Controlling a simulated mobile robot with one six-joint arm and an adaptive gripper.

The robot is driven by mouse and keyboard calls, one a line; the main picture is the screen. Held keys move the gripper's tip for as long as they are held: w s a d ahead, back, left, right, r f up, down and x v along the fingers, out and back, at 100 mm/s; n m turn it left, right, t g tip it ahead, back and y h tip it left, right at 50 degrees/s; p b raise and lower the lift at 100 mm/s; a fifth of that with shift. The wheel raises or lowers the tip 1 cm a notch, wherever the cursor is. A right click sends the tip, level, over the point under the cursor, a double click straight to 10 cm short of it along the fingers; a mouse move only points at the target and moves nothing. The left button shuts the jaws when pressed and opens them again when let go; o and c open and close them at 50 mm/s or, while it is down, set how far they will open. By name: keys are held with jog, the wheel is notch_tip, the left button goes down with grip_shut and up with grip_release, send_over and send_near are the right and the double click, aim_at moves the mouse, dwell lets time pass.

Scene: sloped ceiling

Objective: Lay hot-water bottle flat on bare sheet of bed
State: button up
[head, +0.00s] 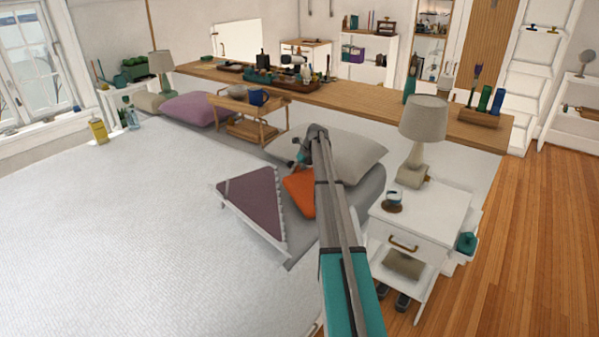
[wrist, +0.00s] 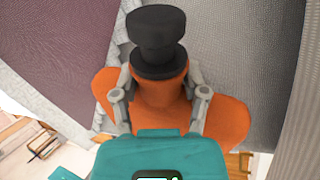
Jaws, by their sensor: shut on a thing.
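The hot-water bottle (head: 299,189) is orange, and its black stopper (wrist: 157,38) shows in the wrist view. In the wrist view my gripper (wrist: 160,98) is shut on the bottle's neck, one grey finger on each side, and the orange body (wrist: 228,122) spreads out behind. In the head view my arm hides part of the bottle and most of the gripper. The bottle is over the grey bare sheet (head: 366,199) of the bed, between the turned-back cover and the pillow. I cannot tell whether it touches the sheet.
The folded purple cover corner (head: 254,205) lies left of the bottle. A grey pillow (head: 350,158) lies behind it. A wooden bed tray (head: 249,112) with a blue mug stands farther back. A white nightstand (head: 430,215) with a lamp (head: 422,125) and cup stands right of my arm.

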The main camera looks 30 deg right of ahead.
jog(key=shift+w+f+g+b, duration=0.25)
jog(key=shift+f+g+b, duration=0.15)
jog(key=shift+f+b, duration=0.35)
jog(key=shift+w+f+g+b, duration=0.2)
jog(key=shift+f+g+b, duration=0.2)
jog(key=shift+f+b, duration=0.35)
jog(key=o, duration=1.2)
jog(key=shift+c, duration=0.2)
jog(key=shift+r, duration=0.1)
